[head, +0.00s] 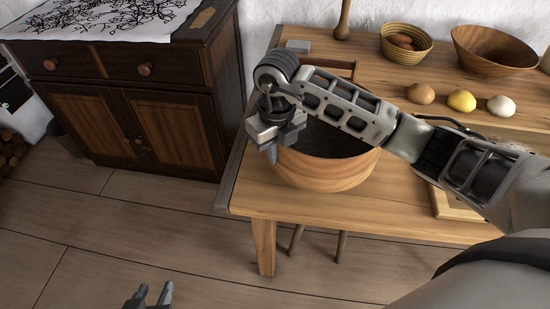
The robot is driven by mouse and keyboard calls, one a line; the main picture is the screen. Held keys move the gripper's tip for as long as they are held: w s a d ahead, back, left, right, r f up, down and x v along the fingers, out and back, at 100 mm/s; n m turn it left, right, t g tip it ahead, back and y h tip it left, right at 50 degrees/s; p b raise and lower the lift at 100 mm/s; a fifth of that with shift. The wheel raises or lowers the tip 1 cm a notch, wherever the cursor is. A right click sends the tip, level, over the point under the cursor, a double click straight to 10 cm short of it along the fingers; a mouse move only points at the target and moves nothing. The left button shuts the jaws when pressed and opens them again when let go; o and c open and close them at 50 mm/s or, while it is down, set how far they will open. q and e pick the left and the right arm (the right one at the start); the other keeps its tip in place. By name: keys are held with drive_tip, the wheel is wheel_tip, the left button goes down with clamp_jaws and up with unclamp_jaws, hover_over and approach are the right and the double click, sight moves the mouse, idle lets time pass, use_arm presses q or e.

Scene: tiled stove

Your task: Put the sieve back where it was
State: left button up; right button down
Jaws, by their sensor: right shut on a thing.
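The sieve (330,175) is a round, wide wooden hoop with a dark inside, at the left end of the wooden table (400,205). My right gripper (272,150) is at the sieve's left rim, pointing down, and is shut on it. My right arm crosses over the sieve and hides its far rim. I cannot tell whether the sieve touches the tabletop or is just above it. My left gripper (150,294) shows only its fingertips at the bottom edge, low over the floor. They are apart and empty.
Behind are a striped bowl with eggs (406,42), a wooden bowl (494,50), and a row of eggs (461,101). A wooden tool (343,20) stands at the back. A dark cabinet (145,90) is left of the table. The floor between is clear.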

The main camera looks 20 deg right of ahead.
sight(275, 168)
drive_tip(key=shift+w+a+f, duration=0.15)
drive_tip(key=shift+w+f, duration=0.05)
drive_tip(key=shift+f, duration=0.1)
wheel_tip(275, 168, down, 3)
drive_tip(key=shift+r+p, duration=0.1)
drive_tip(key=shift+p, duration=0.25)
drive_tip(key=shift+f, duration=0.3)
drive_tip(key=c, duration=1.5)
unclamp_jaws()
drive_tip(key=shift+c, duration=0.2)
